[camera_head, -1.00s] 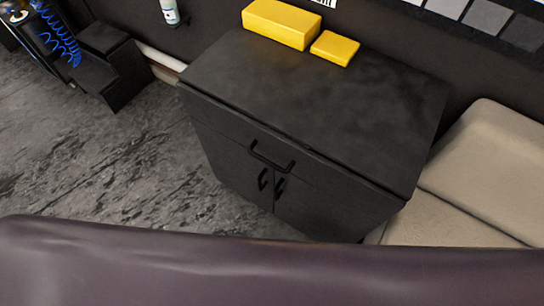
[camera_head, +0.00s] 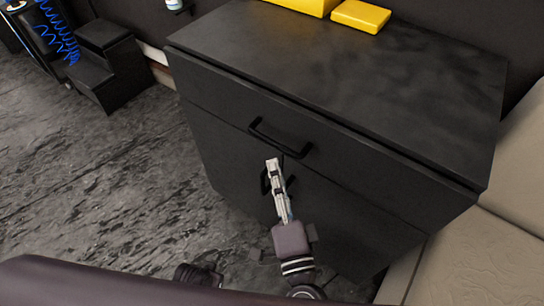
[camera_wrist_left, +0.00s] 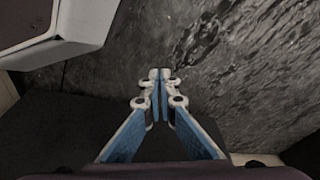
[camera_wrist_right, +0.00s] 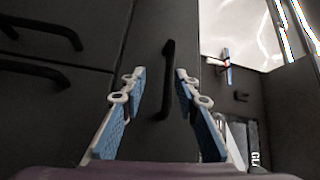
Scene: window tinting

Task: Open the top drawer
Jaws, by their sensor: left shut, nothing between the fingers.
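A black cabinet (camera_head: 340,60) has a top drawer (camera_head: 330,143) with a black bar handle (camera_head: 280,138). The drawer is shut. My right gripper (camera_head: 272,162) is in front of the cabinet, its tips just below the handle in the head view, overlapping the door handles. In the right wrist view, the right gripper (camera_wrist_right: 156,75) is open, with the drawer handle (camera_wrist_right: 168,85) showing upright between its fingers, apparently ahead of the tips. I cannot tell whether they touch. My left gripper (camera_wrist_left: 159,75) is shut and empty above the grey floor (camera_wrist_left: 225,60).
Door handles (camera_wrist_right: 40,75) show at the left in the right wrist view. Yellow blocks (camera_head: 361,15) sit on the cabinet top. A beige seat (camera_head: 470,262) is close on the cabinet's right. Black steps (camera_head: 110,65) stand at the far left. Floor left of the cabinet is clear.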

